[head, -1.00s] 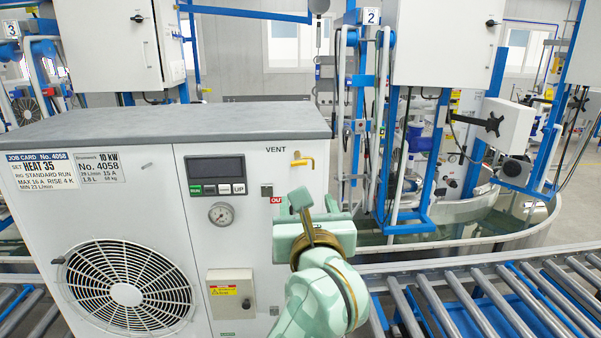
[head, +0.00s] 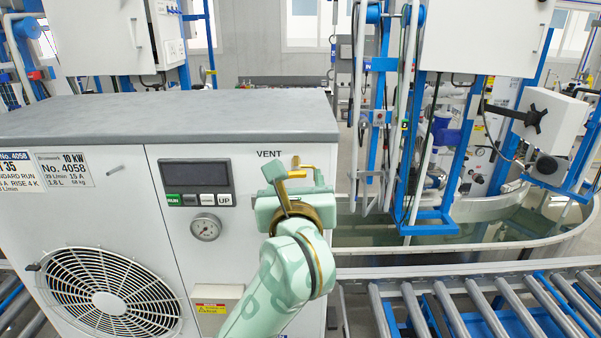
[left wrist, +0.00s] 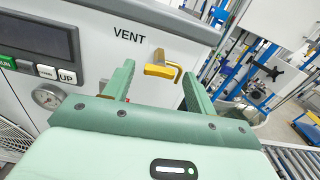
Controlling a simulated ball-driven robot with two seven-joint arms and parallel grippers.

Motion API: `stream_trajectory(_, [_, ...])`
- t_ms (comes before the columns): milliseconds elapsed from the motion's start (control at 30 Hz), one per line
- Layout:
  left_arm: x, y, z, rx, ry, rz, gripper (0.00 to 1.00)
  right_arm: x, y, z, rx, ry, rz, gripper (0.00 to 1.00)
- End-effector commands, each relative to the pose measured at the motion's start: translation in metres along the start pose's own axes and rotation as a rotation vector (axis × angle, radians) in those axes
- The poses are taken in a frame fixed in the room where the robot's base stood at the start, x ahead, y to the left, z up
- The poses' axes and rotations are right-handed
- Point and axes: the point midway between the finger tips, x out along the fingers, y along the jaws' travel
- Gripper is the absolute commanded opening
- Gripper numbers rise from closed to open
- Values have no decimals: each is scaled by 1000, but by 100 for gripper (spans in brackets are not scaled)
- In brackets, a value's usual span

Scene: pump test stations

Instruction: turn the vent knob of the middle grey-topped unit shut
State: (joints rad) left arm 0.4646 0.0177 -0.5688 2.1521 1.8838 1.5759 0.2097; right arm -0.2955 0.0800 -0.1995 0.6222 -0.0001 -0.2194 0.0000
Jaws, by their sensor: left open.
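The grey-topped unit (head: 120,170) fills the left of the head view, with its VENT label at the upper right of its front. The yellow vent knob (left wrist: 158,71) is a small bent lever; it shows between the fingers in the left wrist view, its bar lying roughly crosswise. In the head view the knob is partly hidden by my left gripper. My left gripper (left wrist: 158,72) is open, its two green fingers on either side of the knob in the picture, with no clear contact. My right gripper is not in view.
The unit's front has a display with buttons (head: 196,176), a gauge (head: 206,227) and a fan grille (head: 110,290). A roller conveyor (head: 470,300) and a water tank (head: 450,235) lie to the right. Blue frames with white boxes stand behind.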

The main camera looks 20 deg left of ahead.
Motion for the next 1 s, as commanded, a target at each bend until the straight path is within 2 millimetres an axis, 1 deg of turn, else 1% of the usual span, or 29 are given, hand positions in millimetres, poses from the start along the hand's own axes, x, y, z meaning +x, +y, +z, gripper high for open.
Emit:
stream_trajectory(33, [0,0,0,0,0,0,56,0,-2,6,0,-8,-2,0])
stream_trajectory(100, [0,0,0,0,0,0,56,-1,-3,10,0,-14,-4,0])
stream_trajectory(267, [0,0,0,0,0,0,56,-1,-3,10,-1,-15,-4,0])
stream_trajectory(300, [0,0,0,0,0,0,45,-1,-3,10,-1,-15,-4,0])
stream_trajectory(367, [0,0,0,0,0,0,29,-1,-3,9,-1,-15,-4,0])
stream_trajectory(400, [0,0,0,0,0,0,17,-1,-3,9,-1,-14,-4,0])
stream_trajectory(433, [0,0,0,0,0,0,12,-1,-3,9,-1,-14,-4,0])
stream_trajectory(567, [0,0,1,11,0,0,12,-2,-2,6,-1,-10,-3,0])
stream_trajectory(667, [0,0,2,75,1,0,12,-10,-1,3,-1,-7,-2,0])
stream_trajectory(733, [0,0,1,92,0,0,11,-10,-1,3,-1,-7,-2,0])
stream_trajectory(900, [0,0,0,90,-1,1,12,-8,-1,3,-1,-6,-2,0])
stream_trajectory(933, [0,0,0,90,-1,1,43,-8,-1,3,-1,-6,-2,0])
stream_trajectory(967, [0,0,0,90,-1,1,51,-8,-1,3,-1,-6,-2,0])
stream_trajectory(1000, [0,0,0,90,-1,1,56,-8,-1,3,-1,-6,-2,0])
